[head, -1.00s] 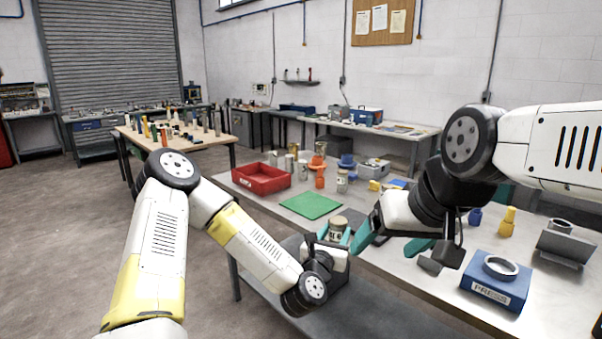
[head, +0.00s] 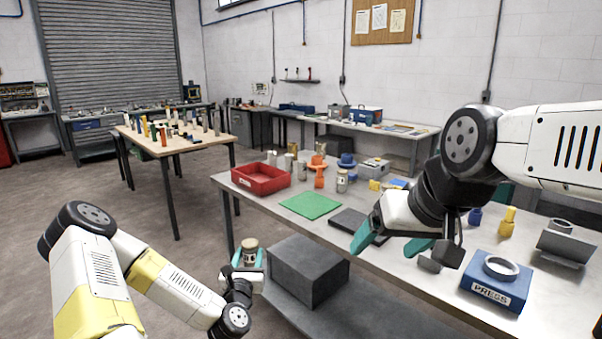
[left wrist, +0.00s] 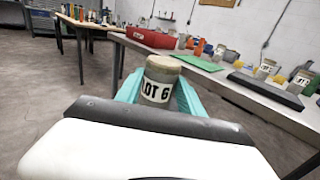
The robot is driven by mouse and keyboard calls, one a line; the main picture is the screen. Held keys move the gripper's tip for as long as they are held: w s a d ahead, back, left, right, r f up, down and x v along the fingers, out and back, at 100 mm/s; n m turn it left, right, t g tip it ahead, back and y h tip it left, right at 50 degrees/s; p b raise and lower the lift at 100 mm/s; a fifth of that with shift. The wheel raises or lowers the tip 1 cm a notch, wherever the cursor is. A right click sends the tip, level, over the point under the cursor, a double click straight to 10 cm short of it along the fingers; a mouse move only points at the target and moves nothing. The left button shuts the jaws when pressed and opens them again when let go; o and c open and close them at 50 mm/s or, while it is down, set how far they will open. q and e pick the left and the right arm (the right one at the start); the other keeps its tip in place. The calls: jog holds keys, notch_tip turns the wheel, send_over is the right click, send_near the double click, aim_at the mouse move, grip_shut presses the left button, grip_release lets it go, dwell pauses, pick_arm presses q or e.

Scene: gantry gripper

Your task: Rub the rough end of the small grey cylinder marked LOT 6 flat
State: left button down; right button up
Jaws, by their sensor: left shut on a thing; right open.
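The small grey cylinder marked LOT 6 (head: 250,247) stands upright in my left gripper (head: 249,262), which is shut on it. In the left wrist view its LOT 6 label (left wrist: 157,89) faces the camera and its tan-grey top (left wrist: 164,63) is exposed between the teal fingers. Its lower end is hidden. The gripper is in the air, in front of and below the table's left front edge. My right gripper (head: 394,243) is open and empty over the table's front edge. A flat dark grey pad (head: 352,219) lies on the table to its left; it also shows in the left wrist view (left wrist: 265,89).
The metal table (head: 300,222) holds a red bin (head: 262,180), a green mat (head: 311,205), several jars and a blue PRESS block (head: 497,283). A grey box (head: 306,271) stands on the lower shelf, right of my left gripper. Open floor lies to the left.

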pick_arm(q)
jog(key=shift+a, duration=0.25)
jog(key=m, duration=0.3)
jog(key=shift+d+m, duration=0.1)
jog(key=shift+m, duration=0.3)
jog(key=m, duration=1.4)
